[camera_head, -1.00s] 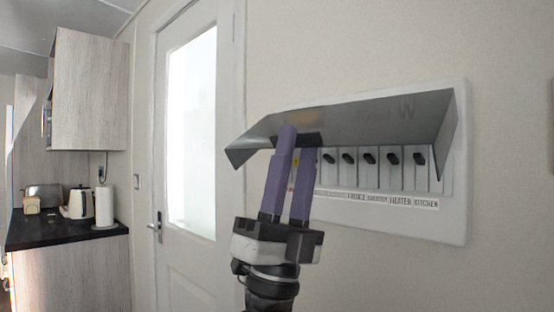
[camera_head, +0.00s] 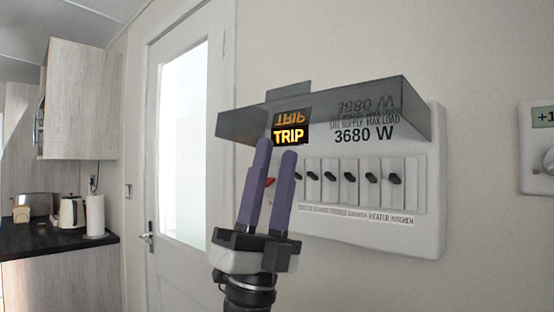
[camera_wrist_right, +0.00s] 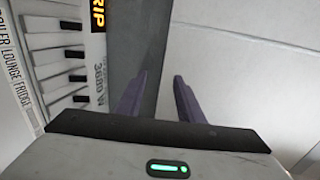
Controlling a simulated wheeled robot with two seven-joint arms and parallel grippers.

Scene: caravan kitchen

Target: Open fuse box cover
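The fuse box (camera_head: 432,200) is a white wall panel with a row of black switches and one red switch. Its grey see-through cover (camera_head: 370,97) is swung up and juts out above the switches, uncovering a lit "TRIP" display (camera_head: 288,136) and the "3680 W" label. My right gripper (camera_head: 276,148) has two purple fingers with a gap between them and nothing held. Its tips are below the cover, in front of the display; contact with the cover cannot be told. The right wrist view shows the apart fingers (camera_wrist_right: 160,78) beside the grey cover (camera_wrist_right: 138,45). My left gripper is out of view.
A white door (camera_head: 180,150) with a bright window is left of the box. A small wall controller (camera_head: 537,150) is at the right edge. A counter (camera_head: 55,240) with a kettle (camera_head: 71,211) and paper roll (camera_head: 95,215) stands far left.

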